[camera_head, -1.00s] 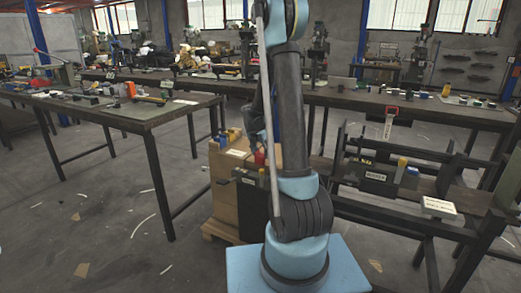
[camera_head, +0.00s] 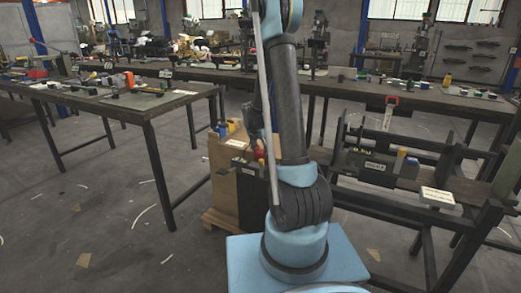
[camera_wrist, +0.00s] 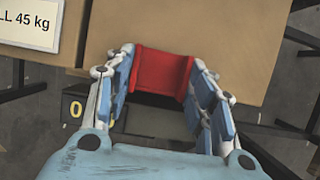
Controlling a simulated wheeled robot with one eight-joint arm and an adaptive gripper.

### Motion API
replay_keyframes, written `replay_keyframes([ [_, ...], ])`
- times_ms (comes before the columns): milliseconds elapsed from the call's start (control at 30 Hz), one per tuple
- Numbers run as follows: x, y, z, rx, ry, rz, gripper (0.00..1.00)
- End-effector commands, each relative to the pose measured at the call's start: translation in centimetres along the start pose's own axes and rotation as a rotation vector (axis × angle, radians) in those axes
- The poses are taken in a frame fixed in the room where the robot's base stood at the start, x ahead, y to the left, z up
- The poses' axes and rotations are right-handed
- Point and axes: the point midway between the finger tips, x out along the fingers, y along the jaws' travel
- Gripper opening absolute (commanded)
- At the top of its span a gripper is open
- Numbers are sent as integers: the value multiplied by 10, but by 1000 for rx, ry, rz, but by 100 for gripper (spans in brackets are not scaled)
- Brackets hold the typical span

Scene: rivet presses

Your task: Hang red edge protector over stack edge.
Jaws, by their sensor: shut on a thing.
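The red edge protector (camera_wrist: 162,72) is a short angled piece between the fingers of my gripper (camera_wrist: 160,76) in the wrist view. My gripper is shut on its two ends. The stack is cardboard boxes (camera_wrist: 240,38), and the protector lies across their near top edge in this view. Whether it rests on the edge or is held just above it, I cannot tell. In the head view the stack (camera_head: 223,175) stands on a pallet behind my arm. A small red patch (camera_head: 261,153) shows there beside the arm, and my gripper is mostly hidden.
A white weight label (camera_wrist: 28,22) lies on the box top. A dark box with a yellow 0 tag (camera_wrist: 75,108) is beside the stack. A workbench (camera_head: 140,105) stands left, and a black rack (camera_head: 400,190) stands close on the right. The floor at left is mostly clear.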

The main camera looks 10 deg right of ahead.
Motion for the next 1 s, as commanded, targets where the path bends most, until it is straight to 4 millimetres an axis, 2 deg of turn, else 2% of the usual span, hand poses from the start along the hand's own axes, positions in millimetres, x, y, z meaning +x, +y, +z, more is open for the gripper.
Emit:
replay_keyframes([
  [233, 0, 0, 1, 0, 0, 0, 26],
  [267, 0, 0, 1, 0, 0, 0, 54],
  [333, 0, 0, 1, 0, 0, 0, 70],
  [367, 0, 0, 1, 0, 0, 0, 73],
  [767, -2, 0, 1, 0, 0, 0, 73],
  [1000, -23, 0, 1, -1, 0, 0, 73],
])
